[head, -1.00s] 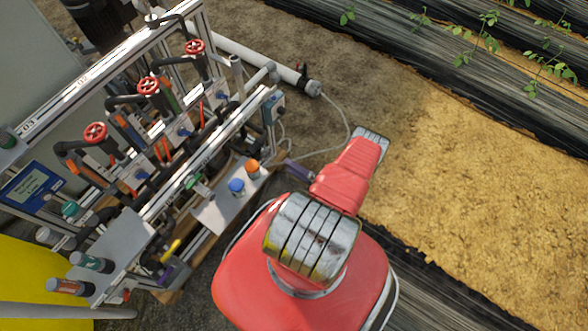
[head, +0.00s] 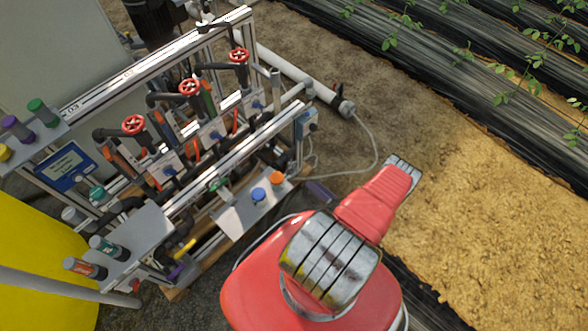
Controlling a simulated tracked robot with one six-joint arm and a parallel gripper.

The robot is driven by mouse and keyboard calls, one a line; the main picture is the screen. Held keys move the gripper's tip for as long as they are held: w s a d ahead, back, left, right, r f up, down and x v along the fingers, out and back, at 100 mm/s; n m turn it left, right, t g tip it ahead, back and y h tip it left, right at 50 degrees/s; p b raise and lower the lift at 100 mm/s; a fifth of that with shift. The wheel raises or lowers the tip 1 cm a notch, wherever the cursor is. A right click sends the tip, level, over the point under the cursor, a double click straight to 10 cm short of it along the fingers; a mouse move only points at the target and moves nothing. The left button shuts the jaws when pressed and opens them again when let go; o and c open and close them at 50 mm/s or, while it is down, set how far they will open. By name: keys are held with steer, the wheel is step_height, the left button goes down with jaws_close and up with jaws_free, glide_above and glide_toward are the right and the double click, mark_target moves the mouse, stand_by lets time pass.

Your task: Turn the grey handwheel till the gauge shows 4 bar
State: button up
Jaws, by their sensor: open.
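Three red handwheels (head: 133,125), (head: 188,88), (head: 238,56) sit in a slanting row on the skid's valve assemblies. I cannot make out a grey handwheel in the head view. No gauge dial can be picked out or read either. My red and grey arm fills the lower middle and reaches up and right, beside the skid. My gripper is not visible.
A blue-framed display (head: 65,167) is on the skid's left. A bench plate (head: 238,212) carries a blue and an orange cap. Bottles stand on side shelves. A yellow tank (head: 40,255) is lower left. A thin hose loops right of the skid; bare soil lies beyond.

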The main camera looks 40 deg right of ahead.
mark_target(292, 168)
steer(key=n, duration=1.4)
steer(key=shift+a+n, duration=0.25)
steer(key=shift+n, duration=0.15)
steer(key=shift+w, duration=0.15)
steer(key=shift+w+a, duration=0.2)
steer(key=shift+w, duration=6.6)
steer(key=c, duration=1.1)
